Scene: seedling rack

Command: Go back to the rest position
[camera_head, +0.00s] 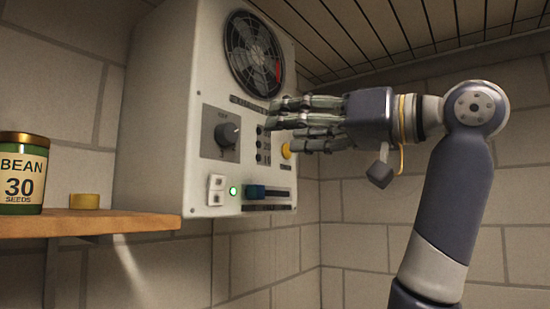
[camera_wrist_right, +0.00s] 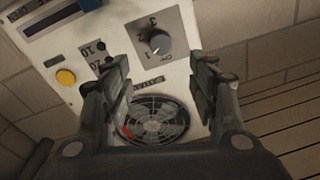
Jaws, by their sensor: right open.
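My right gripper (camera_head: 283,122) is open and reaches in from the right in the head view, its fingers pointing left at the front of a white control box (camera_head: 172,110). The fingers overlap the box's front panel in the picture; I cannot tell if they touch it. In the right wrist view the two fingers of my right gripper (camera_wrist_right: 160,66) stand apart with nothing held between them. A dark knob (camera_wrist_right: 157,45) shows between and beyond the fingertips, with a fan grille (camera_wrist_right: 152,118) nearer the palm. My left gripper is in neither view.
The box has a yellow button (camera_head: 286,151), a lit green lamp (camera_head: 233,191) and a blue slider (camera_head: 256,191).

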